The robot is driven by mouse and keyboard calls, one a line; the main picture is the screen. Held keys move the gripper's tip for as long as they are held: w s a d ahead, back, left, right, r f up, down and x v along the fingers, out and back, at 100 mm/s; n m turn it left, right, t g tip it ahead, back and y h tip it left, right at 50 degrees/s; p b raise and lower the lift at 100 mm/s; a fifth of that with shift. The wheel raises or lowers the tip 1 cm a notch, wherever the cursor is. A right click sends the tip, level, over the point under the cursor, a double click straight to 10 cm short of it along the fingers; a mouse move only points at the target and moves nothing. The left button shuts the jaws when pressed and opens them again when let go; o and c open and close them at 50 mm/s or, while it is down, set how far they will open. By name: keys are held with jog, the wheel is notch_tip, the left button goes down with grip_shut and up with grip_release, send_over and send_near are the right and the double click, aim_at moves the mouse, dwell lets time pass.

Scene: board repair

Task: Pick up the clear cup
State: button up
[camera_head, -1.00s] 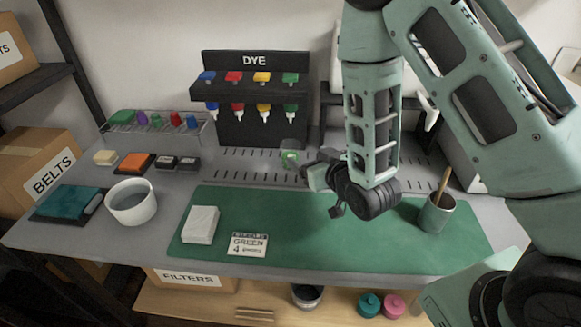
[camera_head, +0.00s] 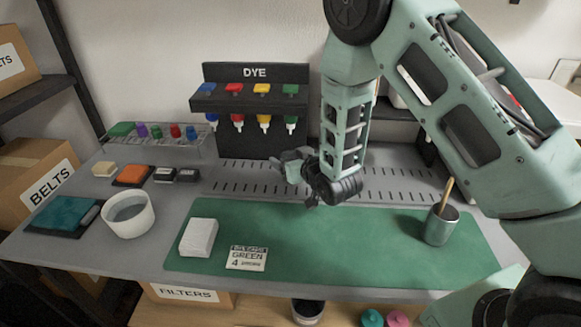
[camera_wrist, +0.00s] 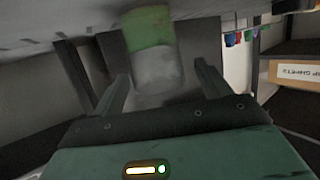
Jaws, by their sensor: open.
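The clear cup (camera_wrist: 158,70), with green in one end, shows in the wrist view just ahead of my gripper (camera_wrist: 163,76). The two fingers are open, one on each side of the cup's clear end, with a visible gap to either side. In the head view my gripper (camera_head: 292,166) is at the back of the table, in front of the dye rack, and hides the cup.
The dye rack (camera_head: 247,98) stands behind my gripper. A metal cup with a stick (camera_head: 440,228) stands on the green mat (camera_head: 340,245) at right. A white block (camera_head: 198,238), a label card (camera_head: 246,258) and a white bowl (camera_head: 128,222) lie to the left. The mat's middle is clear.

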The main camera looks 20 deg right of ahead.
jog(key=shift+w, duration=0.25)
jog(key=c, duration=1.2)
jog(key=shift+s, duration=0.1)
